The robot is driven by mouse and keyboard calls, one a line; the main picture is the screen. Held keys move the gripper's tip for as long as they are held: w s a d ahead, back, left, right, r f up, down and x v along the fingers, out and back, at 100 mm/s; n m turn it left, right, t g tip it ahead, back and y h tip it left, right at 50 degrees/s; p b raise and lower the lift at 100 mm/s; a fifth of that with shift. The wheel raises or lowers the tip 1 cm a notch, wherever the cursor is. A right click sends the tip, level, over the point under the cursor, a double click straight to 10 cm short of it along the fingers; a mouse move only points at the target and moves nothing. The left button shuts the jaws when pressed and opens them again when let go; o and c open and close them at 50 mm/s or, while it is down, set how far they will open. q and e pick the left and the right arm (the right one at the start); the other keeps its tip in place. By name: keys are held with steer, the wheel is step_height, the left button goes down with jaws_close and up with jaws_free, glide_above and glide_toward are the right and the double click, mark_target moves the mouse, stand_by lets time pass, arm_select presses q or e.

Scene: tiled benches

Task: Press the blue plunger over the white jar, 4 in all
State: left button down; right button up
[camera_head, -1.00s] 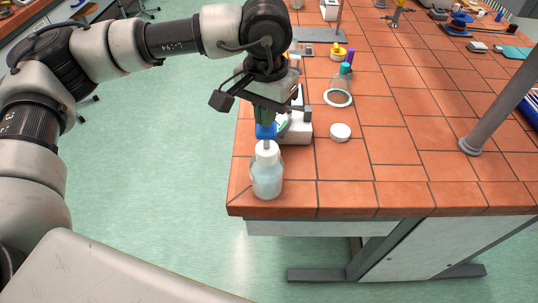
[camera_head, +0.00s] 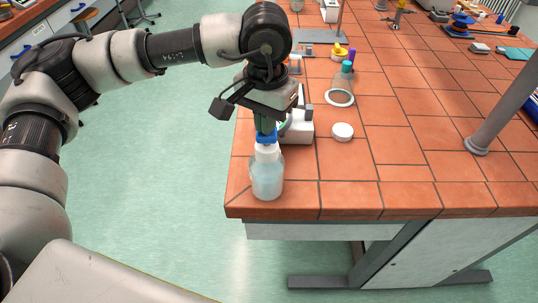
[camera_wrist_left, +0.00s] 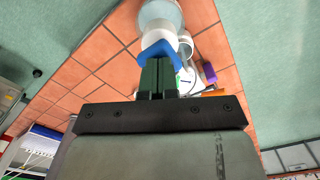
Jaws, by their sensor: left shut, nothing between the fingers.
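A clear bottle of pale blue liquid (camera_head: 267,178) with a white collar (camera_head: 266,152) stands upright near the bench's front left corner. The blue plunger (camera_head: 266,138) sits on top, close to the collar. My left gripper (camera_head: 265,128) is shut and empty, its green fingertips on or just above the plunger. The left wrist view shows the blue plunger (camera_wrist_left: 158,48) at the closed fingers (camera_wrist_left: 157,66); contact is hard to tell. A small round white thing (camera_head: 343,131), perhaps the white jar, stands on the tiles right of the bottle. My right gripper is not seen.
A white device (camera_head: 297,127) stands right behind the bottle. A flask with a white ring (camera_head: 340,97) and a teal cap (camera_head: 347,67) are farther back. A grey post (camera_head: 500,105) rises at the right. The front middle tiles are clear.

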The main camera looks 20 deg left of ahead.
arm_select(q)
steer(key=shift+f+b, duration=0.55)
steer(key=shift+f, duration=0.2)
steer(key=shift+r, duration=0.15)
steer(key=shift+r, duration=0.15)
steer(key=shift+r+p, duration=1.5)
steer(key=shift+r, duration=1.2)
steer(key=shift+f, duration=0.15)
